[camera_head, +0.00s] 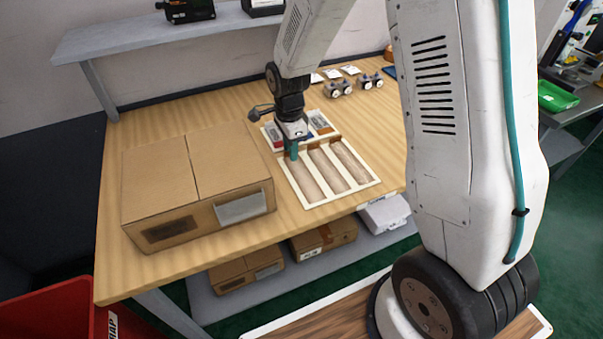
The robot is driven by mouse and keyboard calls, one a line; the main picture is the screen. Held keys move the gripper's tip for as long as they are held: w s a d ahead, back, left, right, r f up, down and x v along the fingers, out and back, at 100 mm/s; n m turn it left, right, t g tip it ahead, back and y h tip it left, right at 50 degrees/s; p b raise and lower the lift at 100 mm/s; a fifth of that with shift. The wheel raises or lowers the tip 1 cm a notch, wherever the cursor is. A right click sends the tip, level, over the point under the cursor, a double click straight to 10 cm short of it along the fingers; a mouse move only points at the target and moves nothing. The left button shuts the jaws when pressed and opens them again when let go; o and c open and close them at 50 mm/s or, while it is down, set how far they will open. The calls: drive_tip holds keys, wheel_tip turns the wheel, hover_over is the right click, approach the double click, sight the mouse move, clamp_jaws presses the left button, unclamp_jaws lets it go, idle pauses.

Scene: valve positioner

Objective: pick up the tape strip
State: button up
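A cream tray (313,204) with three long compartments lies on the wooden table. Each compartment shows a pale brownish floor or strip, with a darker brown piece at its far end. I cannot tell which of these, if any, is the tape strip. My gripper (293,154) points down at the far left corner of the tray, by the left compartment. A teal fingertip shows; the other finger and the gap between them cannot be made out. Whether it touches or holds anything is hidden at this size.
A large closed cardboard box (160,185) stands left of the tray. A smaller tray (322,123) with red, grey and orange items lies behind my gripper. Small wheeled metal parts (340,88) sit farther back. Bare table (240,235) lies in front.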

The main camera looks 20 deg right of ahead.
clamp_jaws()
drive_tip(key=shift+r, duration=0.1)
